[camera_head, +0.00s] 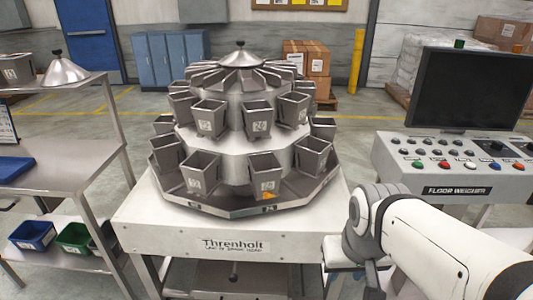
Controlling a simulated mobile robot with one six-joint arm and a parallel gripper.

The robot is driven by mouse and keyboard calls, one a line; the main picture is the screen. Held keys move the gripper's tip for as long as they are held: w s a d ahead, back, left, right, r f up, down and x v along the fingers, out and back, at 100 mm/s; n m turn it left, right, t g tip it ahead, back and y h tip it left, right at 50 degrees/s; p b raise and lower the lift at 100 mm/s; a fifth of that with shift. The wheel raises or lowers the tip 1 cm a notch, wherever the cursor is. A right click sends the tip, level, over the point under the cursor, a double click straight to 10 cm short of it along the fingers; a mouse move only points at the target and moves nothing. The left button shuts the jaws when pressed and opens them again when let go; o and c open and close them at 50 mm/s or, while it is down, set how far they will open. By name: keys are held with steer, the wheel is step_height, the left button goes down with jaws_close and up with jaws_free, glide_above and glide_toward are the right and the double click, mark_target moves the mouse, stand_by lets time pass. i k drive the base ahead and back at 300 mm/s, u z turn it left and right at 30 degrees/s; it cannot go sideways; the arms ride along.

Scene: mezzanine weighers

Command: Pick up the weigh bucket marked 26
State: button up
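The weigher (235,155) stands in the middle with two visible tiers of grey metal weigh buckets, each with a small white label. An upper bucket (258,116) faces me near the centre; its label may read 26, but the print is too small to be sure. Other upper buckets stand to its left (208,114) and right (294,106). Lower buckets (202,169) (265,172) hang below, with blurred labels. My arm comes in from the bottom right. Its end, my gripper (372,280), is low by the weigher table's right corner, apart from the buckets; its fingers are not clear.
The white weigher table (150,220) has a sharp front edge. A control console (450,170) with a dark monitor (470,88) stands at right. A metal bench (70,162) with blue and green bins (75,236) below stands at left. Open floor shows behind the weigher.

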mark_target(264, 175)
steer(key=u, duration=0.05)
steer(key=i, duration=1)
steer(key=z, duration=0.05)
